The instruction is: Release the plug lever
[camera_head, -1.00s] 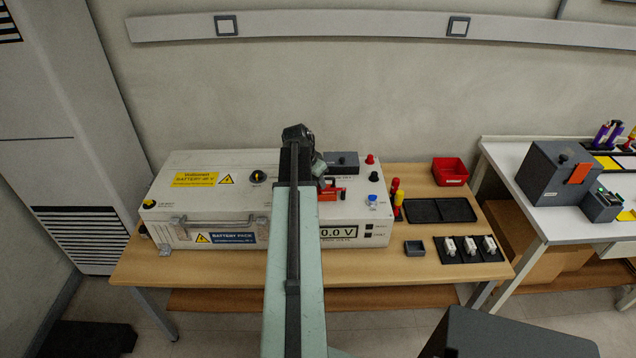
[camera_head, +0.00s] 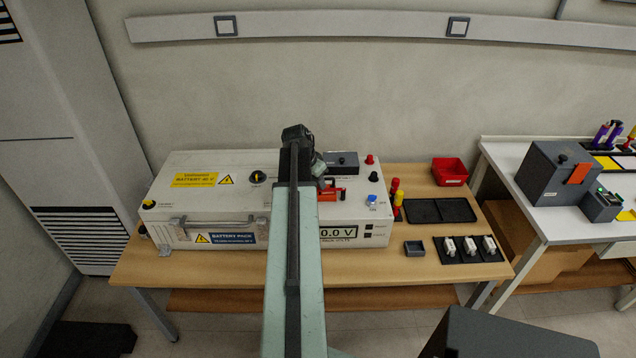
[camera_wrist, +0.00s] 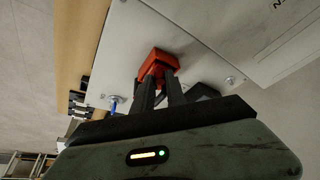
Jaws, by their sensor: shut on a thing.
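The red plug lever (camera_head: 331,194) shows on top of the white battery case (camera_head: 215,165), just right of my arm. In the wrist view the red lever part (camera_wrist: 157,62) sits at the tips of my gripper (camera_wrist: 160,82). My gripper is shut on it, with both dark fingers against the red piece. In the head view my arm hides the gripper and part of the plug. A dark housing part (camera_wrist: 203,92) lies beside the fingers in the wrist view.
A black tray (camera_head: 440,210) and red bin (camera_head: 449,171) are on the wooden table.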

